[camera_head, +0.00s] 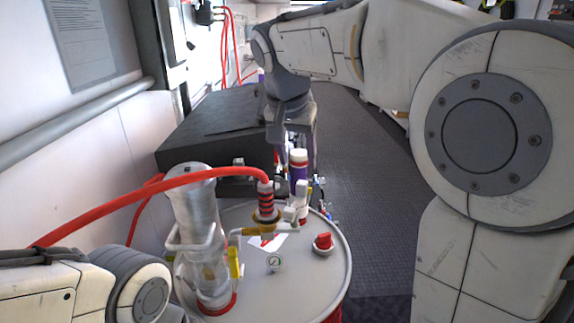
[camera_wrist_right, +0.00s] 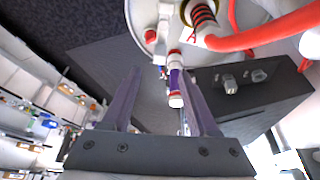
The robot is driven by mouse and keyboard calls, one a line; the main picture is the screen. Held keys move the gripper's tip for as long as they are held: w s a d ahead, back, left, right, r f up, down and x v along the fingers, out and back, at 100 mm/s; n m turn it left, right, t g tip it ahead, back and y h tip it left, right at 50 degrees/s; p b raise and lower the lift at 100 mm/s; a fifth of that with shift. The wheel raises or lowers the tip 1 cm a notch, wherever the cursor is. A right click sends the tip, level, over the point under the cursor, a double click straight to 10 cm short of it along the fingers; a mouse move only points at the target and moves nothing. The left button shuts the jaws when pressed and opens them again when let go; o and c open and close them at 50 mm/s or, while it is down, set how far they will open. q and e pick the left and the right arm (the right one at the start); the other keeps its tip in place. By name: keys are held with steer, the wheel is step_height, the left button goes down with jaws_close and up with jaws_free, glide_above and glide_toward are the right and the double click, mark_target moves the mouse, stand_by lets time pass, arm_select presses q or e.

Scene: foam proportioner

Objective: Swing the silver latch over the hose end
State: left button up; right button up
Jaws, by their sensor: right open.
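The red hose's end, a black-and-red ribbed coupling (camera_head: 265,198), stands on a brass fitting on top of the drum; it also shows at the top of the wrist view (camera_wrist_right: 203,14). A pale silver lever-like part (camera_head: 301,200), seemingly the latch, stands upright just right of the hose end; whether it touches the hose is unclear. My left gripper is out of view.
A dark box (camera_head: 205,125) is behind the drum. The red hose (camera_head: 120,200) arches to the left. Dark floor (camera_head: 365,190) is clear right of the drum.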

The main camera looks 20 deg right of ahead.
mark_target(302, 182)
steer(key=x, duration=0.3)
steer(key=p+x, duration=0.1)
steer(key=x, duration=0.3)
steer(key=p+x, duration=0.1)
steer(key=x, duration=0.2)
steer(key=shift+w+d, duration=0.3)
steer(key=shift+d, duration=0.05)
jaws_close()
